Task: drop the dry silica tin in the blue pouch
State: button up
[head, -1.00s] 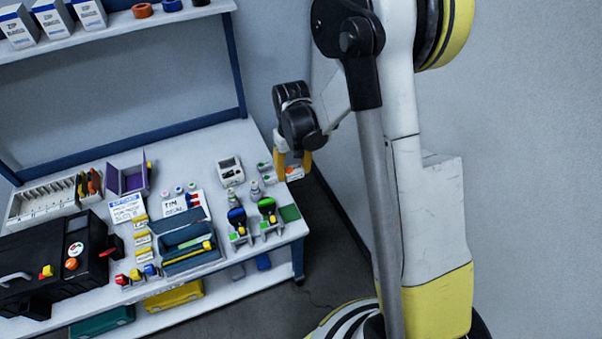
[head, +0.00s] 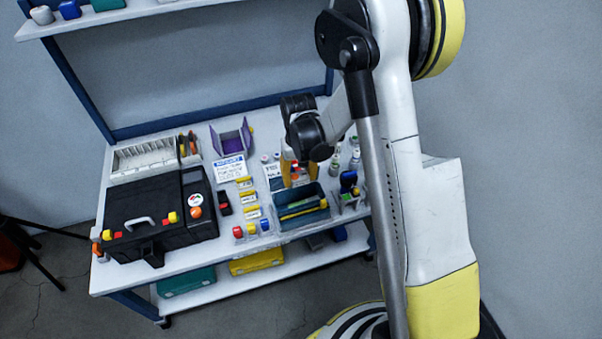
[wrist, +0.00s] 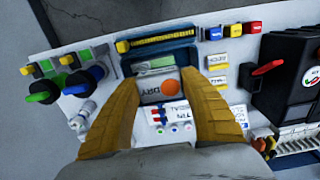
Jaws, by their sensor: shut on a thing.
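The dry silica tin (wrist: 157,88) is a small pale tin marked DRY with an orange dot. It is between the yellow fingers of my gripper (wrist: 160,84), which is shut on it. In the head view my gripper (head: 299,176) hangs over the bench, just behind the blue pouch as seen there. The blue pouch (head: 305,223) is an open blue box near the bench's front edge, with a yellow bar along it. In the wrist view the pouch (wrist: 189,54) lies just beyond the tin, partly hidden by it, and something green shows inside.
A black case (head: 150,240) stands on the left of the bench. A purple open box (head: 232,138) and a white sectioned tray (head: 145,157) are at the back. Green- and blue-topped items (wrist: 84,80) stand beside the pouch. Small coloured blocks (head: 251,229) lie near the front edge.

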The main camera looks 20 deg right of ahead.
aim_at(299, 180)
jog(key=f, duration=0.2)
jog(key=w+f, duration=0.1)
jog(key=f, duration=0.1)
jog(key=shift+w+d+f+b, duration=0.15)
jog(key=shift+f+b, duration=0.15)
jog(key=shift+b, duration=0.05)
jog(key=shift+f+b, duration=1.7)
jog(key=shift+f, duration=1.15)
jog(key=o, duration=1.4)
jog(key=shift+r, duration=0.15)
jog(key=shift+r+p, duration=2)
jog(key=shift+r, duration=1.4)
